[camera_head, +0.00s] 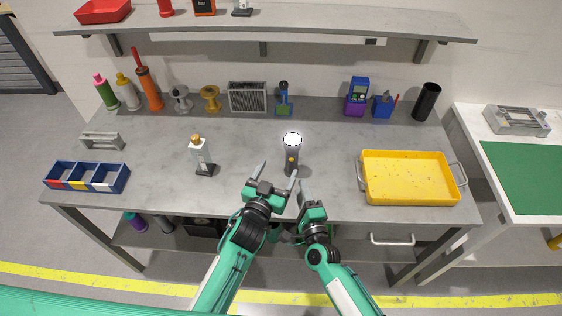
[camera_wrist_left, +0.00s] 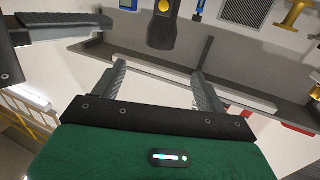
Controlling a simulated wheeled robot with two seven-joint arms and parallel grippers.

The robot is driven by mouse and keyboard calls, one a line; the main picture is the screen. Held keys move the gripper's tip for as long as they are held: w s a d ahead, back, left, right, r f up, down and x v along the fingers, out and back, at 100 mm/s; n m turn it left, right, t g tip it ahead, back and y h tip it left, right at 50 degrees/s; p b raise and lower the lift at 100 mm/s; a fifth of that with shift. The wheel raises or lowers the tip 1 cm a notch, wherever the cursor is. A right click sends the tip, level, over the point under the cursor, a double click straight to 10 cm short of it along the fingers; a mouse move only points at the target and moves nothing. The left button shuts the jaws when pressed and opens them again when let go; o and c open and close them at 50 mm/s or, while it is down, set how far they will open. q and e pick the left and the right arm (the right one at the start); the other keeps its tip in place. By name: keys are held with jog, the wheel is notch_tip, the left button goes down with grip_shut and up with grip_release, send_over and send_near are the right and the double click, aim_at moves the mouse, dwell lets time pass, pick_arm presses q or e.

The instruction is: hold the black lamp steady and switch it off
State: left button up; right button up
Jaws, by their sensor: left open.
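The black lamp (camera_head: 291,165) is a dark torch standing on the grey workbench, its head glowing white and a yellow button on its side. In the left wrist view the lamp (camera_wrist_left: 164,28) is at the top, partly cut off by the frame. My left gripper (camera_head: 277,177) is open and empty at the near side of the lamp, its fingers pointing towards it. In the left wrist view the left fingers (camera_wrist_left: 160,84) are apart with nothing between them. My right gripper (camera_head: 305,189) is just right of the left one, apart from the lamp; its jaw opening is unclear.
A yellow tray (camera_head: 410,198) is at the right and a blue bin (camera_head: 87,187) at the far left. Several items line the back, including a grey speaker-like box (camera_head: 248,97). The bench around the lamp is clear.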

aim_at(290, 146)
pick_arm(q)
jog(key=x, duration=1.3)
jog(key=shift+w+d, duration=0.1)
jog(key=shift+w, duration=0.15)
jog(key=c, duration=1.1)
jog(key=shift+c, duration=0.2)
pick_arm(e)
grip_shut()
pick_arm(q)
jog(key=shift+f, duration=0.1)
dwell(2.1)
